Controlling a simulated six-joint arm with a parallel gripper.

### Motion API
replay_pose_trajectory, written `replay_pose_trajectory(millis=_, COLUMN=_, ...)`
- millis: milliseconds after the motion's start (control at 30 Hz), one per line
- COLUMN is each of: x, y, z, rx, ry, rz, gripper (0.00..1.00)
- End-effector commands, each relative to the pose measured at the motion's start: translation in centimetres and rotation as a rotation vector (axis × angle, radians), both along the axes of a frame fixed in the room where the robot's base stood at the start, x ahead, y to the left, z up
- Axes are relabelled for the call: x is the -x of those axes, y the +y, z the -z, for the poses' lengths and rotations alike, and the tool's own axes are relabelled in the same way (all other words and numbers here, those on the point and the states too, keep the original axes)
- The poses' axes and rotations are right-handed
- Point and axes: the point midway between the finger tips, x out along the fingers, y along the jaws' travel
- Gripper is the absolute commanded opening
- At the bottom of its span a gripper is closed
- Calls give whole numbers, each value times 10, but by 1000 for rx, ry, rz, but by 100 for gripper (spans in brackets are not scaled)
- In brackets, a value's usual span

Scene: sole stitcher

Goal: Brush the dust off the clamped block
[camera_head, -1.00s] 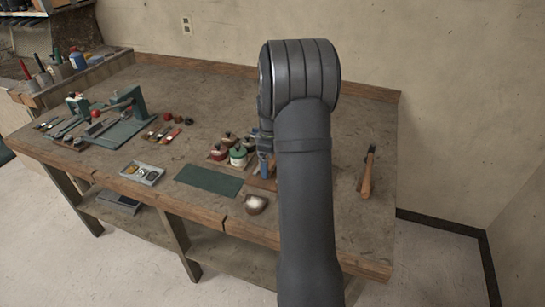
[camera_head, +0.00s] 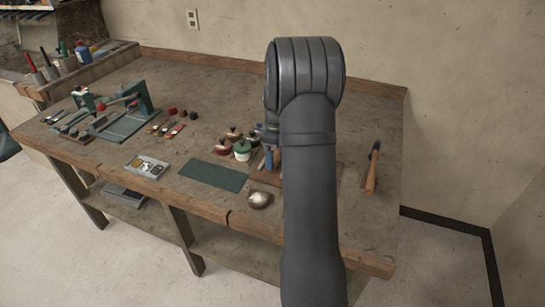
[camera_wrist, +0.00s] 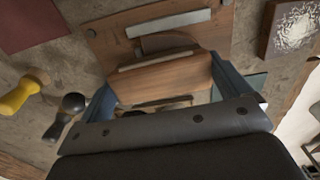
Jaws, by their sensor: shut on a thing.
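My gripper (camera_wrist: 168,92) is shut on a brown wooden piece (camera_wrist: 165,78), which looks like the brush back. Its bristles do not show. In the head view my arm hides most of the gripper, and a blue finger shows low above a brown board (camera_head: 264,178). The wrist view shows a slotted wooden board (camera_wrist: 105,42) just beyond the held piece. A green bench fixture (camera_head: 122,124) with a red part stands at the left of the bench, well away from my gripper.
A dark block with a speckled white top (camera_wrist: 296,26) lies at the upper right of the wrist view. Yellow (camera_wrist: 20,95) and black (camera_wrist: 65,115) handled tools lie at left. A green mat (camera_head: 214,175), several lidded pots (camera_head: 241,150) and a small tray (camera_head: 146,167) are nearby.

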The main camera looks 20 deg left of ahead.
Motion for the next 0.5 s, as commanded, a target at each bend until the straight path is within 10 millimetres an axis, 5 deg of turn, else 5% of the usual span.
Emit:
replay_pose_trajectory(millis=167, x=-17, y=-1, z=1, rx=0, ry=0, rz=1, gripper=73)
replay_pose_trajectory(millis=500, x=18, y=1, z=0, rx=1, ry=2, rz=-1, gripper=73)
